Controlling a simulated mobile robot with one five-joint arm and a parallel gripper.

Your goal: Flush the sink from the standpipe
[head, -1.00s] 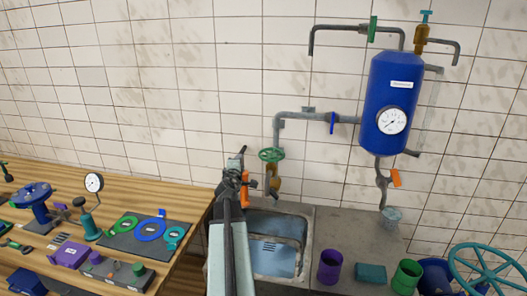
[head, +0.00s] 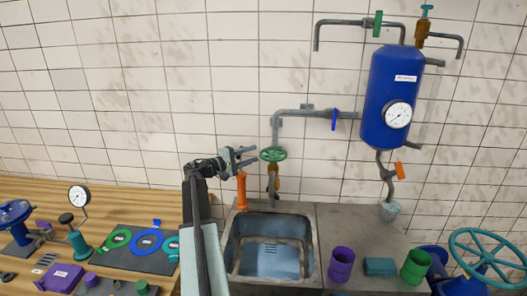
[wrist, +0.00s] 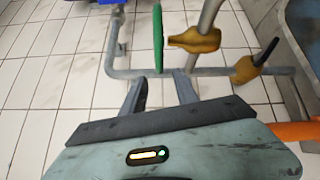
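The grey metal sink (head: 234,246) sits in the counter, its bottom pale blue with dark slots. Above its back edge a grey pipe (head: 276,133) comes down to a green handwheel (head: 272,154) and a brass valve (head: 275,184). An orange upright cylinder (head: 241,190) stands at the sink's back left. My gripper (head: 249,158) is open and empty, just left of the handwheel. In the wrist view the handwheel (wrist: 158,38) shows edge-on beyond and between my fingertips (wrist: 159,79), apart from them. A brass valve with a dark lever (wrist: 248,68) is to its right.
A blue tank (head: 388,90) with a gauge hangs on the wall at right; a blue-handled valve (head: 334,119) is on its pipe. Purple (head: 342,264) and green (head: 416,266) cups stand right of the sink. A wooden bench (head: 140,198) with parts is left.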

